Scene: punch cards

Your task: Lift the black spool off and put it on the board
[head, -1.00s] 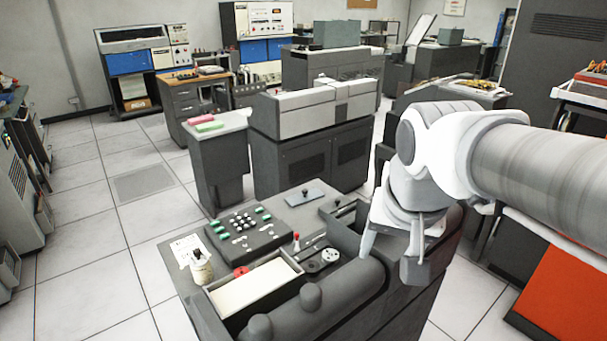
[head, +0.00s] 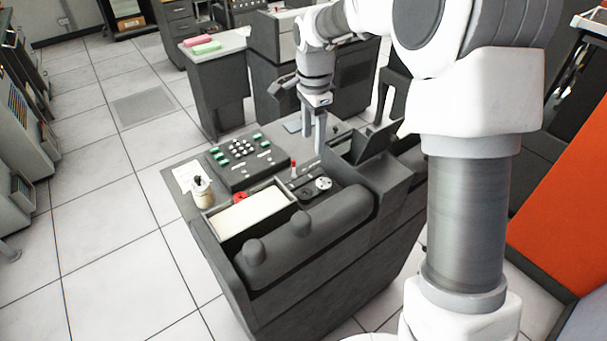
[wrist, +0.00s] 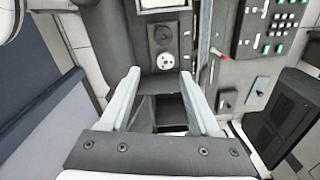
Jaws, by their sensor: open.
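A black round spool (head: 305,193) sits beside a white disc (head: 323,184) on the dark desk-top machine. In the wrist view the black spool (wrist: 162,34) lies just above the white disc (wrist: 166,61). A small blue-grey plate (head: 292,126), which looks like the board, lies at the far side of the desk, partly hidden by my arm. It seems to show in the wrist view (wrist: 258,88). My gripper (head: 313,146) is open and empty, pointing down above the desk's far right part. In the wrist view the fingertips (wrist: 160,78) are apart, below both discs.
A red-tipped lever (head: 293,166) stands near the black spool. A black keypad (head: 238,160), a card tray (head: 248,214), a red spool (head: 240,195) and a cream jar (head: 202,192) are to the left. A dark raised panel (head: 375,142) stands right of my gripper.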

